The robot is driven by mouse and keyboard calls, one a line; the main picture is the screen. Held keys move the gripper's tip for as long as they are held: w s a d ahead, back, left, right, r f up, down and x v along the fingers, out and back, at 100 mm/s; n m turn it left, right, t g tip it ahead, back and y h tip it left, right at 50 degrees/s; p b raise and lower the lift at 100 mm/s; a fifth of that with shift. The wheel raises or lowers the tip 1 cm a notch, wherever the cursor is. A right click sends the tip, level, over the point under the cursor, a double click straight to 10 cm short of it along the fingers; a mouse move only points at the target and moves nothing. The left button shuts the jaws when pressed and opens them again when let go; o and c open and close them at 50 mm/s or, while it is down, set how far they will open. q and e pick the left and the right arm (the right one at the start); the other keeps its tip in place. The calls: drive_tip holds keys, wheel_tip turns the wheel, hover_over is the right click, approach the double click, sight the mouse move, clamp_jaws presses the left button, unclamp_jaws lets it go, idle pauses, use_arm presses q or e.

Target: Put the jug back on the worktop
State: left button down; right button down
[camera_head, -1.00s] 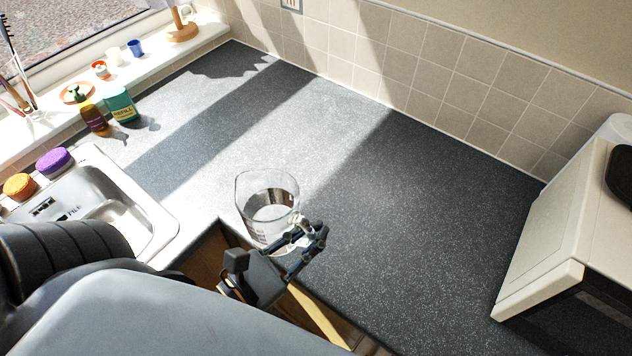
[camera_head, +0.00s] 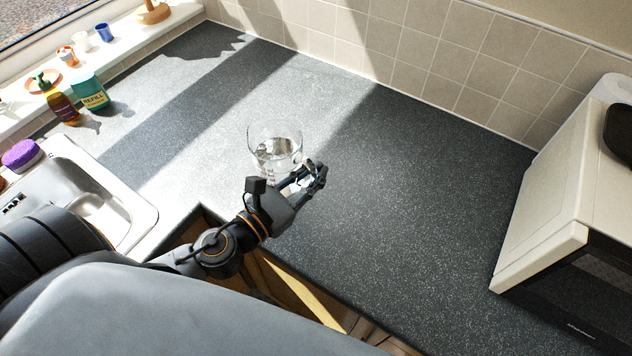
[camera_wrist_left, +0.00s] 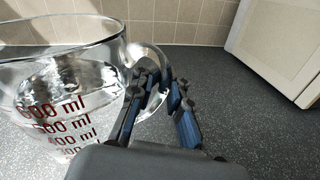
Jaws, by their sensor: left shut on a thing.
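The jug (camera_head: 274,146) is clear glass, upright, with liquid-like clear contents and red ml markings, seen close at the left of the left wrist view (camera_wrist_left: 62,95). My left gripper (camera_head: 312,178) is shut on the jug's handle, at the jug's right side; its fingers (camera_wrist_left: 165,100) cross the handle loop. The jug is over the dark speckled worktop (camera_head: 400,210), near its inner corner. I cannot tell whether its base touches the surface. My right gripper is not in view.
A white microwave-like appliance (camera_head: 565,190) stands at the right. The sink (camera_head: 95,205) is at the left. A green refill pack (camera_head: 91,92), a brown bottle (camera_head: 62,106) and a purple sponge (camera_head: 20,155) are beyond it. The worktop behind and right of the jug is clear.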

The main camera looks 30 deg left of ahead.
use_arm(q)
drive_tip(key=shift+w+a+f, duration=0.15)
drive_tip(key=shift+w+f, duration=0.6)
drive_tip(key=shift+f, duration=0.05)
drive_tip(key=shift+w+a+f+b, duration=0.15)
drive_tip(key=shift+f+b, duration=0.4)
drive_tip(key=shift+f, duration=0.45)
drive_tip(key=shift+w+d+f+b, duration=0.15)
drive_tip(key=shift+f+b, duration=0.4)
drive_tip(key=shift+f, duration=0.4)
drive_tip(key=shift+a, duration=0.1)
drive_tip(key=c, duration=1.8)
unclamp_jaws()
drive_tip(key=shift+f, duration=0.25)
drive_tip(key=o, duration=0.5)
drive_tip(key=shift+s+r, duration=0.1)
